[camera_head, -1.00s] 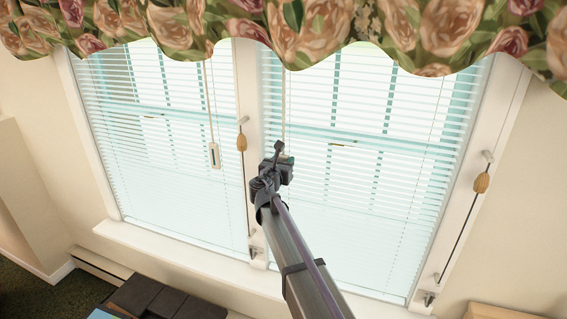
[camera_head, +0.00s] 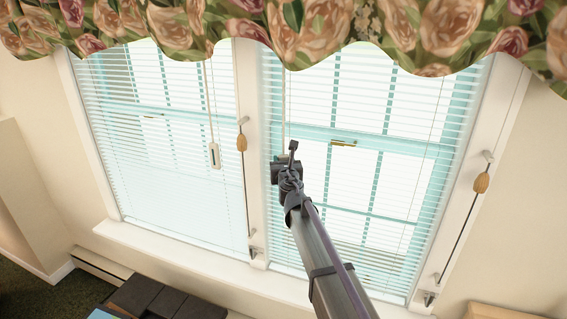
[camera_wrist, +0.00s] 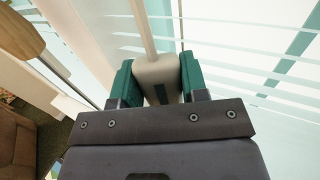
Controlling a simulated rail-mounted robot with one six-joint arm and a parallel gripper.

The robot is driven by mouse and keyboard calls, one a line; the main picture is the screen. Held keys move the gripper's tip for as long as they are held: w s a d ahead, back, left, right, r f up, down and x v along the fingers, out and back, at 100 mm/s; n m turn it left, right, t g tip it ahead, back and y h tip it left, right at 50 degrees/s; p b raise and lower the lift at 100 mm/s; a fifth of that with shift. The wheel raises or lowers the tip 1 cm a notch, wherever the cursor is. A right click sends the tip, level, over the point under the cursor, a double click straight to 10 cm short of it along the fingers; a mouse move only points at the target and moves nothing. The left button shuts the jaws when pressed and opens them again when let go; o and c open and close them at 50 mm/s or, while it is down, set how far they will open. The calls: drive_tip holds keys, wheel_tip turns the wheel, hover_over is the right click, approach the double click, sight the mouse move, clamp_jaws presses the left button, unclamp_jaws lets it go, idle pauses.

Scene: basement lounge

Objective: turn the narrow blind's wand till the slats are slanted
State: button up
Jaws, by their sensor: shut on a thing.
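Two white blinds hang side by side. The left blind (camera_head: 160,185) looks narrower in the picture, and its wand (camera_head: 214,155) hangs free. The right blind (camera_head: 400,180) has its slats tilted, with gaps showing the window frame behind. My gripper (camera_head: 284,163) is at the left side of this right blind. In the wrist view its green-padded jaws (camera_wrist: 158,82) are shut on the pale handle of the right blind's wand (camera_wrist: 155,72). The wand's thin rod runs up from the handle. The handle is mostly hidden in the head view.
A cord with a wooden tassel (camera_head: 242,141) hangs on the post left of my gripper. Another tassel (camera_head: 481,183) hangs at the right frame. A floral valance (camera_head: 330,35) covers the blinds' tops. The sill (camera_head: 175,258) runs below, with dark furniture (camera_head: 150,298) under it.

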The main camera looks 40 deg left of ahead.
drive_tip(key=shift+n+g+y, duration=0.6)
drive_tip(key=shift+g, duration=0.2)
drive_tip(key=o, duration=0.9)
